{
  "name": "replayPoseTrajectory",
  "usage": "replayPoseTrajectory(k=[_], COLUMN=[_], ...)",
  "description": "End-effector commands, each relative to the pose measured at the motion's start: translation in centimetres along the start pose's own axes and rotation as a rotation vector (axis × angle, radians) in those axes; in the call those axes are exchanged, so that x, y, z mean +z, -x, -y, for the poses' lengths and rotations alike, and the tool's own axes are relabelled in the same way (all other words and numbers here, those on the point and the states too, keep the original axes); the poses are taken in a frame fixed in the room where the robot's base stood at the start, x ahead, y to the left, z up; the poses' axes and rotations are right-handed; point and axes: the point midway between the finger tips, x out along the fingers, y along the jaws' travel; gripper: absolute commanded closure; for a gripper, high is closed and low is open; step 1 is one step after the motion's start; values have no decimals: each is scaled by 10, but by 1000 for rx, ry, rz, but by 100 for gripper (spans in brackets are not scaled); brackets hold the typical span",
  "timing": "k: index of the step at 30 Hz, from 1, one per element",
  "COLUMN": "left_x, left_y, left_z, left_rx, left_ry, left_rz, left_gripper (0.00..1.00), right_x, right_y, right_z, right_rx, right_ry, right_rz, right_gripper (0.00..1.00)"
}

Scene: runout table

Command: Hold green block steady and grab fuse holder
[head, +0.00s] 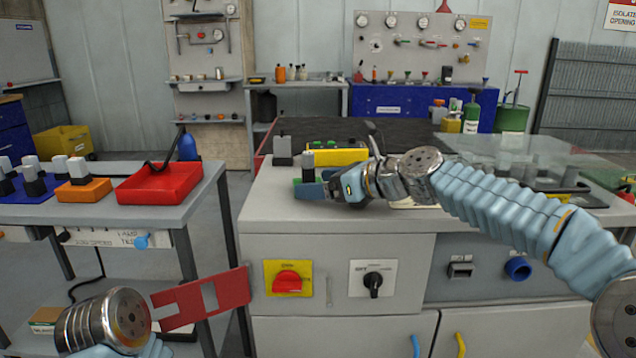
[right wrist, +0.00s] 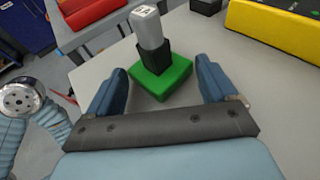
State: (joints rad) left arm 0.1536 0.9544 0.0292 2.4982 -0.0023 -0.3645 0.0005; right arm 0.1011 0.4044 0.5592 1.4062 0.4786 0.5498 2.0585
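The green block (right wrist: 160,80) lies on the grey worktop near its front left. A fuse holder (right wrist: 151,42), black below with a light grey top, stands upright on it. In the head view the fuse holder (head: 307,163) rises beside my right fingers, and the green block (head: 297,182) is partly hidden by them. My right gripper (right wrist: 160,66) is open, with one blue finger on each side of the green block. A gap shows between each finger and the block. My left arm shows at the bottom left of the head view, but its fingers are not visible.
A dark block with a grey top (head: 282,151) and a yellow box (head: 338,156) stand behind on the worktop. The left table holds a red tray (head: 158,184), an orange block (head: 84,190) and several similar holders. A slotted red plate (head: 232,288) is near my left arm.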

Motion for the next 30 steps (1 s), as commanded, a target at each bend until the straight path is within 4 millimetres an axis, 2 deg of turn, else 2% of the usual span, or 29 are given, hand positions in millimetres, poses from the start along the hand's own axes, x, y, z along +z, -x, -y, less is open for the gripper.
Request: replayPoseTrajectory(k=[3, 19, 26, 30], left_x=[0, 0, 0, 0], left_y=[0, 0, 0, 0], left_z=[0, 0, 0, 0], left_rx=[0, 0, 0, 0], left_ry=[0, 0, 0, 0], left_rz=[0, 0, 0, 0], left_gripper=[57, 57, 57, 57], right_x=[-1, 0, 0, 0], right_y=[0, 0, 0, 0], right_z=[0, 0, 0, 0], right_rx=[1, 0, 0, 0], right_ry=[0, 0, 0, 0], right_rz=[-1, -1, -1, 0], right_gripper=[17, 98, 100, 81])
